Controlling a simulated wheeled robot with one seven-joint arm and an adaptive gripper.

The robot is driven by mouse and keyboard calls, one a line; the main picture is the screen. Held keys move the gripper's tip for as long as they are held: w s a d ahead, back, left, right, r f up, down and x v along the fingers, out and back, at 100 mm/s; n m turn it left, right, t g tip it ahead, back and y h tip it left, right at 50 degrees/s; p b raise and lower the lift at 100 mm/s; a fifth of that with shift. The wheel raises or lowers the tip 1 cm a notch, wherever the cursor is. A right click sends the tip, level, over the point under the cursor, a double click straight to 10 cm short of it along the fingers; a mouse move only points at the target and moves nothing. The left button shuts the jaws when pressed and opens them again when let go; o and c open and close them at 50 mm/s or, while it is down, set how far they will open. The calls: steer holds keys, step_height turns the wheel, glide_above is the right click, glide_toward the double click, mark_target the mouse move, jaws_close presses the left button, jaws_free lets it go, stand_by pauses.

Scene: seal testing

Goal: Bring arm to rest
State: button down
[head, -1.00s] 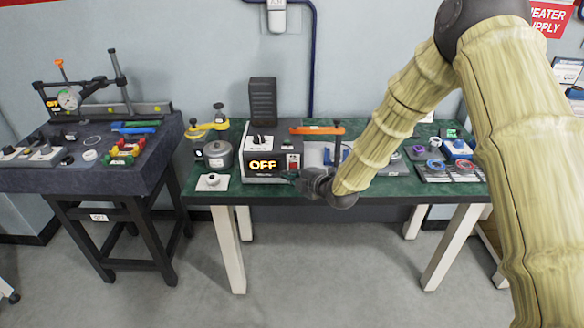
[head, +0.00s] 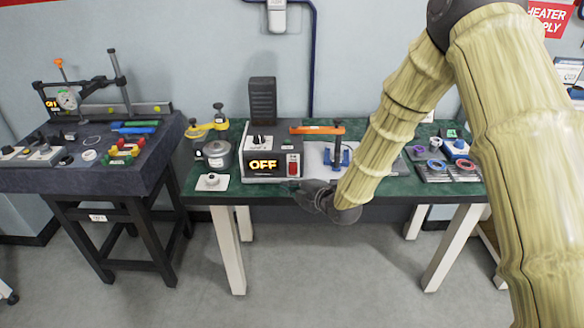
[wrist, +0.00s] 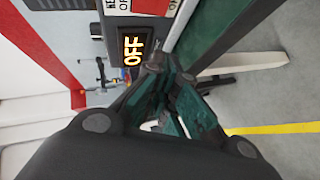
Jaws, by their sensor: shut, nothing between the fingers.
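My arm comes down from the upper right in the head view, wrapped in a yellowish ribbed sleeve. My gripper (head: 308,190) is at the front edge of the green-topped bench (head: 390,190), just in front of and below the grey heater box (head: 262,143). The box's display reads OFF. In the wrist view my gripper (wrist: 155,68) has its fingers together, with nothing held. The OFF display (wrist: 133,48) shows just beyond the fingertips there.
A grey pot (head: 216,153) and a white button plate (head: 211,182) stand left of the box. A dark granite table (head: 60,179) is at the left. The floor in front is clear.

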stand_by(0.3)
steer(key=s+d+f+m+g+h, duration=0.25)
steer(key=s+d+f+m, duration=0.35)
steer(key=s+f, duration=0.45)
steer(key=s+d+f+m+g+h, duration=0.25)
steer(key=s+d+f+m, duration=0.35)
steer(key=s+f, duration=0.5)
steer(key=s+d+f+m+g+h, duration=0.1)
steer(key=s+d+f+m+g, duration=0.1)
steer(key=s, duration=0.7)
steer(key=s+d+f+m+g+h, duration=0.1)
steer(key=s+d+f+m+g, duration=0.1)
steer(key=s+d+m, duration=0.3)
steer(key=s+d+f+m+g+h, duration=0.1)
steer(key=s+d+f+m, duration=0.3)
steer(key=s, duration=0.9)
steer(key=shift+s+f+g+h, duration=0.25)
steer(key=shift+s+g+h, duration=0.15)
steer(key=shift+g, duration=0.2)
